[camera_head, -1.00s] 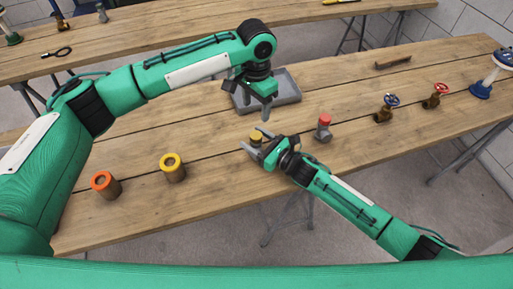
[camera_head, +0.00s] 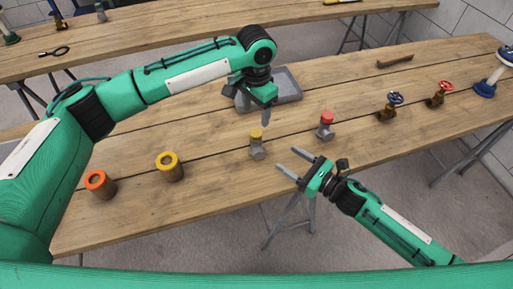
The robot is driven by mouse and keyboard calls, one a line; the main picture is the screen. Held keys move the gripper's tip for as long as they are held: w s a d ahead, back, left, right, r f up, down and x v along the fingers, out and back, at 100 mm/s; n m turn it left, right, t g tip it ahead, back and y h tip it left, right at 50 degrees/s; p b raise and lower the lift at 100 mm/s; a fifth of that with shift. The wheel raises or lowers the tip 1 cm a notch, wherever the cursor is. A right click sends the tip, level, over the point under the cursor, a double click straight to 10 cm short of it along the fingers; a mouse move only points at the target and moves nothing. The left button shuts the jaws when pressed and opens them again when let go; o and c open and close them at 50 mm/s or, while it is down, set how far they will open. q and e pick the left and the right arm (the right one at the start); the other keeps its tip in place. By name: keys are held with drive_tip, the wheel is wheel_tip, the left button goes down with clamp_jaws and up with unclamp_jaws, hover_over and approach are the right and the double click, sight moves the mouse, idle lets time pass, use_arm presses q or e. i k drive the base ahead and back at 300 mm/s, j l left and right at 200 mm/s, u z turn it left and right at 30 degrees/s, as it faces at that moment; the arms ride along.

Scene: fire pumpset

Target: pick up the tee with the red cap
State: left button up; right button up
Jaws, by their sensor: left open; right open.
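The tee with the red cap (camera_head: 325,126) stands upright on the wooden table, a grey body with a red top. A similar tee with a yellow cap (camera_head: 257,145) stands to its left. My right gripper (camera_head: 294,166) is open and empty, its fingers pointing left, near the table's front edge, in front of and between the two tees and apart from both. My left gripper (camera_head: 266,116) is open and empty, pointing down above the table, behind the yellow-capped tee and left of the red-capped one. Its fingers overlap each other in this view.
A grey tray (camera_head: 285,88) lies behind my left gripper. Valves with a blue wheel (camera_head: 390,103) and a red wheel (camera_head: 440,93) stand to the right. An orange-topped cylinder (camera_head: 100,184) and a yellow-topped one (camera_head: 169,166) stand left. The front edge between the tees is clear.

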sight(324, 133)
drive_tip(key=k, duration=1)
